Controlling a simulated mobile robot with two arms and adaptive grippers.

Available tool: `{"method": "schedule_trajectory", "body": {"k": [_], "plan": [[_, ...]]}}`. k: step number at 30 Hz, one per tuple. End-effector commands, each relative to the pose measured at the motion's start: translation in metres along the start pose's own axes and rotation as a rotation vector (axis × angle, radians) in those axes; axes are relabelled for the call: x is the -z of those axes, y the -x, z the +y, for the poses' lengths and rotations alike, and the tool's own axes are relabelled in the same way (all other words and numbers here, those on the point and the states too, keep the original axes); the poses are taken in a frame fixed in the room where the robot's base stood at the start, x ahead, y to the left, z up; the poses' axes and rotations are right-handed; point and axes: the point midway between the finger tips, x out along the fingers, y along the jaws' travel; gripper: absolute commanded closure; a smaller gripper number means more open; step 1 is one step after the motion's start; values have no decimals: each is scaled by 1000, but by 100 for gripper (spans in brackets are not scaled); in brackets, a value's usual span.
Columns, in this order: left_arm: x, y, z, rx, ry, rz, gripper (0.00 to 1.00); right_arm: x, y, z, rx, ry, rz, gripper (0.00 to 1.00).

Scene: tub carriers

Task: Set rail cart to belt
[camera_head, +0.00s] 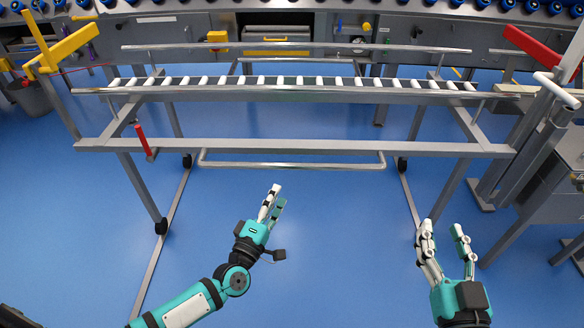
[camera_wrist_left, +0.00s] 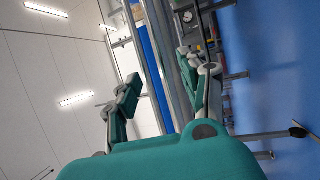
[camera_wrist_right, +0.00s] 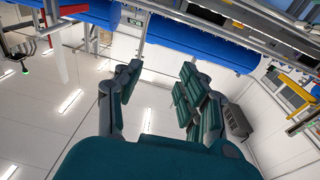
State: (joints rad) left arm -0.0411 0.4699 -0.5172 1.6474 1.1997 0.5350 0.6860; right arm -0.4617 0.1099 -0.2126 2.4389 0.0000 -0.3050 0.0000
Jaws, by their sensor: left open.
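The rail cart (camera_head: 290,147) stands in front of me in the head view, a grey metal frame with a row of white rollers (camera_head: 280,82) along its top. A silver push bar (camera_head: 290,165) hangs low on its near side. Its dark caster wheels stand near two metal floor rails (camera_head: 172,215). My left gripper (camera_head: 277,196) is open and empty, short of the push bar and apart from it. My right gripper (camera_head: 442,228) is open and empty, right of the cart's right floor rail. Which part is the belt, I cannot tell for sure.
A yellow lever (camera_head: 68,47) rises at the left end and a red lever (camera_head: 532,48) at the right. A small red handle (camera_head: 142,138) sits on the cart's left side. Grey machinery with blue rollers (camera_head: 340,20) lines the back. Blue floor is free before the cart.

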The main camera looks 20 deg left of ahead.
Motion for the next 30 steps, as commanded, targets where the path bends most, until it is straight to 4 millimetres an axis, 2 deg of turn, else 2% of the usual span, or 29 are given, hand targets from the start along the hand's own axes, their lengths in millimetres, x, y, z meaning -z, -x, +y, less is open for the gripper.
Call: {"method": "schedule_trajectory", "body": {"k": [1, 9, 15, 21, 28, 30], "plan": [[0, -13, -1, -4, 1, 2, 56, 4, 0, -1, 2, -1, 36, 60], [0, -70, -1, -3, 0, 1, 56, 41, 2, -6, 13, -7, 253, 60], [0, -98, -1, -1, 1, 1, 56, 64, 9, -9, 20, -13, 389, 60], [0, -108, 0, 1, 0, 0, 56, 74, 13, -10, 23, -15, 445, 60], [0, -108, 0, 1, 1, -1, 56, 75, 13, -10, 23, -15, 447, 60], [0, -108, 0, 1, 1, -1, 64, 75, 13, -10, 23, -15, 447, 60]]}}
